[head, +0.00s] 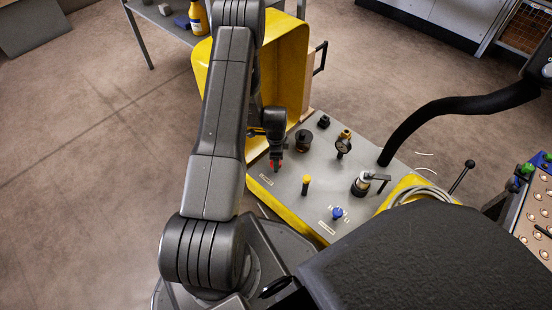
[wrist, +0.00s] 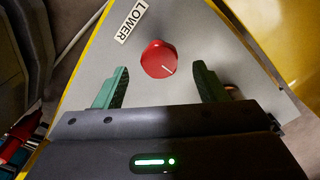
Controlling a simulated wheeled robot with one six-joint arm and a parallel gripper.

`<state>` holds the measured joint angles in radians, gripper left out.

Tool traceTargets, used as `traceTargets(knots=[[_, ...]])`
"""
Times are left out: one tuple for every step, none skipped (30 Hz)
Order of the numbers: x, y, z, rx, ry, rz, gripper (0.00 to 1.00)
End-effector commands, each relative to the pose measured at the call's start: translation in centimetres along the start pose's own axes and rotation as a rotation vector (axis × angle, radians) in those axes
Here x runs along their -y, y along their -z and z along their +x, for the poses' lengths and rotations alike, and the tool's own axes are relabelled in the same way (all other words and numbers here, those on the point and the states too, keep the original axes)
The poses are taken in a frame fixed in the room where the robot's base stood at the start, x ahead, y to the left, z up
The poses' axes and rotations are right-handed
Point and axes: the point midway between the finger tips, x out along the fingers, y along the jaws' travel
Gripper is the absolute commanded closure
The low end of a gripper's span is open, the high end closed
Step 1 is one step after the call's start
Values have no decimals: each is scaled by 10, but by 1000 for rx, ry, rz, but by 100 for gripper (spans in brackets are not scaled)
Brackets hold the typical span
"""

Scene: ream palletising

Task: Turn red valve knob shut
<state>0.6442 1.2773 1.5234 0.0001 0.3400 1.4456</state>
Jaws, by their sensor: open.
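The red valve knob (wrist: 158,60) is a round red dial with a white pointer line, on a grey panel (wrist: 190,22) beside a white "LOWER" label (wrist: 131,22). In the wrist view my gripper (wrist: 160,82) is open, its green-padded fingers on either side of the knob and apart from it. The pointer line points toward the lower right of that view. In the head view my gripper (head: 275,165) is over the left part of the panel, and only a bit of red (head: 275,166) shows at its tip.
The panel also carries a yellow-topped lever (head: 306,183), a blue knob (head: 337,212), a black knob (head: 303,140), a gauge (head: 343,146) and a silver fitting (head: 362,185). A yellow housing (head: 290,60) rises behind my arm. A black hose (head: 440,110) arches at right.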

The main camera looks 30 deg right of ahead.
Motion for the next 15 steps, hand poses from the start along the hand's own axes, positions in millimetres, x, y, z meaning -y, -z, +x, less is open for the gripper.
traceTargets(knots=[[1, 0, -18, 0, 3, 0, 35], [1, 0, -25, 0, 2, 0, 35], [1, 0, -35, 0, 3, 0, 35], [1, 0, -42, 0, 3, 0, 35], [1, 0, -49, 0, 3, 1, 35], [1, 0, -58, 0, 3, 1, 35], [0, 0, -64, 0, 1, 1, 35], [0, 0, -70, 0, 2, 1, 35], [1, 0, -78, 0, 3, 1, 35], [1, 0, -83, 0, 2, 1, 35], [0, 0, -88, 0, 2, 1, 35], [0, 0, -93, 0, 1, 1, 35], [0, 0, -97, 0, 0, 1, 35], [0, 0, -100, 0, 0, 1, 35], [0, 0, -103, 0, 0, 1, 35]])
